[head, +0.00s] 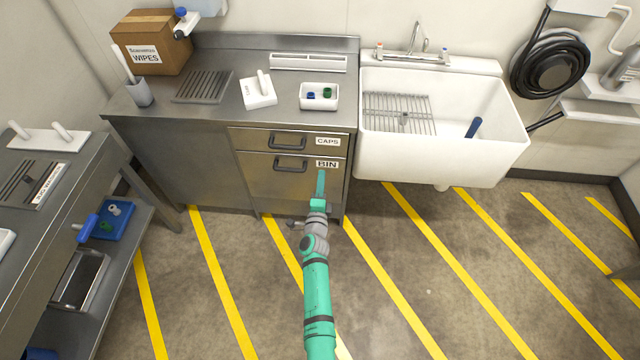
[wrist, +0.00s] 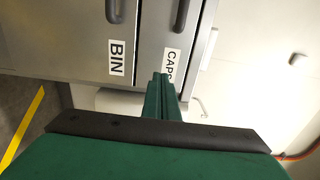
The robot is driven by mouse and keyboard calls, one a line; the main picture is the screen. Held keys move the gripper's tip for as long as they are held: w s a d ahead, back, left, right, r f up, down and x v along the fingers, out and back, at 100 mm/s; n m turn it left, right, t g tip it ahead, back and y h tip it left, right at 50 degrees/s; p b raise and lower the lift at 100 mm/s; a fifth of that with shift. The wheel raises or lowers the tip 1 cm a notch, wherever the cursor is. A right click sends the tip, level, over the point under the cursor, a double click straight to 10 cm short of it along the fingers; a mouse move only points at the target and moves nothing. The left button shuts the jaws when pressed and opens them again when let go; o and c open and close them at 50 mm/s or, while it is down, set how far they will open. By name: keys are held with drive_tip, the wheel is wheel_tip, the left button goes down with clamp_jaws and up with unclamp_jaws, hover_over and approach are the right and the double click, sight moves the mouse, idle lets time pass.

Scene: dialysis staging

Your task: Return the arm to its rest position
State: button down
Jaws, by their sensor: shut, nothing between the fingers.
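My green arm reaches up from the bottom of the head view, toward the steel cabinet (head: 200,165). My gripper (head: 321,174) is in front of the cabinet's lower drawer, just below the BIN label (head: 327,164). In the wrist view its green fingers (wrist: 160,80) are together with nothing between them. They overlap the edge of the CAPS label (wrist: 171,66). The BIN drawer (head: 270,178) and the CAPS drawer (head: 255,139) both look closed. I cannot tell whether the fingertips touch the drawer front.
A white sink (head: 430,155) adjoins the cabinet on the right. A white tray (head: 319,104) with blue and green caps stands on the counter. A steel cart (head: 60,190) with a lower shelf stands at the left. The striped floor (head: 420,290) is open around my arm.

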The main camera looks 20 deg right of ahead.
drive_tip(key=s+a+n+y, duration=0.1)
drive_tip(key=s+a+n, duration=0.35)
drive_tip(key=s, duration=0.45)
drive_tip(key=s+a+f+n+y, duration=0.1)
drive_tip(key=s+a+n+y, duration=0.15)
drive_tip(key=s+a, duration=0.45)
drive_tip(key=s+a+n+y, duration=0.1)
drive_tip(key=s+a+n, duration=0.25)
drive_tip(key=s, duration=0.75)
drive_tip(key=s+a+r+n+y, duration=0.1)
drive_tip(key=s+a+r+n, duration=0.3)
drive_tip(key=s, duration=0.7)
drive_tip(key=s+a+r+n+y, duration=0.2)
drive_tip(key=s+a+r+n, duration=0.2)
drive_tip(key=s+r+n, duration=0.4)
drive_tip(key=s+r, duration=0.3)
drive_tip(key=r, duration=0.1)
drive_tip(key=shift+a+r+n+g, duration=0.2)
drive_tip(key=shift+r+n+g, duration=0.1)
drive_tip(key=shift+n+g, duration=0.1)
